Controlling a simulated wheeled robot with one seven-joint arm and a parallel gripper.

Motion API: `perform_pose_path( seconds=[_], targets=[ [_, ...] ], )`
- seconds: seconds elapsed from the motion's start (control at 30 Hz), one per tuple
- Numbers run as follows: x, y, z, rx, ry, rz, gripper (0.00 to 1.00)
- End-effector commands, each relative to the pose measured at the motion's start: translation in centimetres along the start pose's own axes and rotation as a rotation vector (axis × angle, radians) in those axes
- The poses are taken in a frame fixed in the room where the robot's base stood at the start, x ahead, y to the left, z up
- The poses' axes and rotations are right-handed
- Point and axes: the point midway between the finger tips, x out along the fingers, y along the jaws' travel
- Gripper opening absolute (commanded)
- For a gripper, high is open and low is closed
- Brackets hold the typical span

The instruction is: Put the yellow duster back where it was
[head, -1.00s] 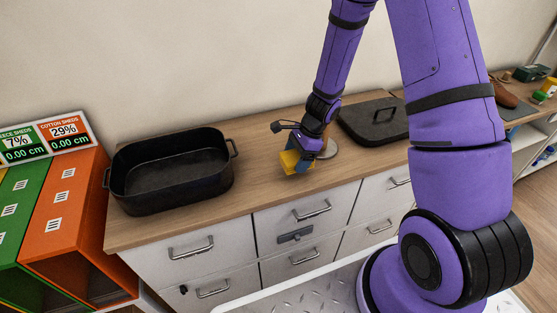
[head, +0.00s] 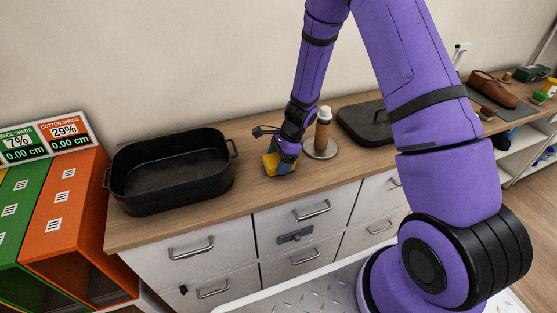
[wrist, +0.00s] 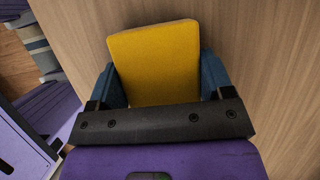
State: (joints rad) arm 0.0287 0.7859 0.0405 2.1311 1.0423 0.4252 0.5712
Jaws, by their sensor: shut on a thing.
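The yellow duster (head: 272,166) is a yellow block at my gripper's tips, low over the wooden counter between the black roasting pan and the bottle. My gripper (head: 281,162) points down and is shut on it. In the wrist view the duster (wrist: 157,62) sits between the two blue fingers of my gripper (wrist: 162,88), with the wood grain behind it. I cannot tell whether its underside touches the counter.
A black roasting pan (head: 140,184) stands left on the counter (head: 243,196). A brown bottle with a white cap (head: 322,132) stands on a round plate (head: 321,154) just right of my gripper. A black lid (head: 362,124) lies farther right. Bare wood separates pan and duster.

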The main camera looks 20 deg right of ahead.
Motion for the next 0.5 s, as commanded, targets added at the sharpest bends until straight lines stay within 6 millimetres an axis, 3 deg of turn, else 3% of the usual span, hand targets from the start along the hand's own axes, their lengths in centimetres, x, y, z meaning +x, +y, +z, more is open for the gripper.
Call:
perform_pose_path(
  seconds=[0.17, 0.2, 0.27, 0.5],
  targets=[
    [0.28, 0.01, -0.13, 0.000, 0.000, 0.000, 0.52],
    [0.23, 0.00, -0.10, 0.000, 0.000, 0.000, 0.83],
    [0.23, 0.00, -0.09, 0.000, 0.000, 0.000, 0.97],
    [0.22, 0.00, -0.09, 0.000, 0.000, 0.000, 0.99]
  ],
)
